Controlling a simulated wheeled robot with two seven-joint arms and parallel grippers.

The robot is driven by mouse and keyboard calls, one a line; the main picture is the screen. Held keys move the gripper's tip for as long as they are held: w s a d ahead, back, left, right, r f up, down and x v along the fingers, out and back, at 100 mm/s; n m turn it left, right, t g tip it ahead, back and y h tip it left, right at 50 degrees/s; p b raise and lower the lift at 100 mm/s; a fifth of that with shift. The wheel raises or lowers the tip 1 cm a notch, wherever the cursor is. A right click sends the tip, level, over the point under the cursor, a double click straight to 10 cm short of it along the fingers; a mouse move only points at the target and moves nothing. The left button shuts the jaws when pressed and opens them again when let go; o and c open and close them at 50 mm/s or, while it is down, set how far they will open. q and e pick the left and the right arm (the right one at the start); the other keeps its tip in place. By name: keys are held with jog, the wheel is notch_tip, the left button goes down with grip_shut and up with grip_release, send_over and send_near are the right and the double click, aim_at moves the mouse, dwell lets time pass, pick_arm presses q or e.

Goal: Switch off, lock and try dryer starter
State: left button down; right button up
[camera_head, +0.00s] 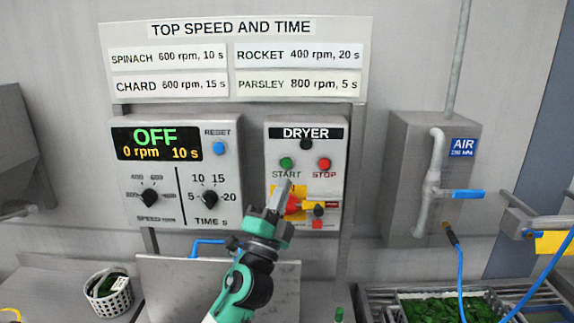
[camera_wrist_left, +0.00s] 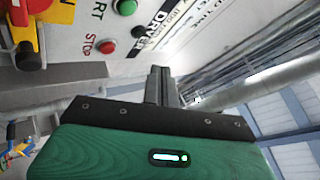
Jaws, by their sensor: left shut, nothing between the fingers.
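The grey dryer starter panel (camera_head: 275,160) is on the wall unit. It has a black lamp (camera_head: 306,144), a green START button (camera_head: 286,163) and a red STOP button (camera_head: 324,164). Below them is a red switch handle on a yellow plate (camera_head: 293,205), partly hidden by my left gripper. My left gripper (camera_head: 284,187) is shut and empty in front of the panel's lower left. In the left wrist view the shut fingers (camera_wrist_left: 160,84) are apart from the red STOP button (camera_wrist_left: 108,46) and red handle (camera_wrist_left: 27,60). My right gripper is not in view.
A speed and time panel (camera_head: 180,222) to the left shows OFF, 0 rpm, 10 s. An air box (camera_head: 405,180) with a blue-handled valve (camera_head: 465,194) is at right. A white basket (camera_head: 108,293) stands lower left. A tray of greens (camera_head: 445,308) is lower right.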

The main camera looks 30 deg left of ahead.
aim_at(287, 163)
pick_arm(q)
jog(key=w+a+b, duration=0.1)
jog(key=w+a, duration=0.2)
jog(key=w, duration=0.4)
jog(key=shift+a+b, duration=0.2)
jog(key=shift+b, duration=0.15)
dwell(0.9)
dwell(0.7)
jog(key=shift+w+a, duration=0.2)
jog(key=shift+w, duration=0.15)
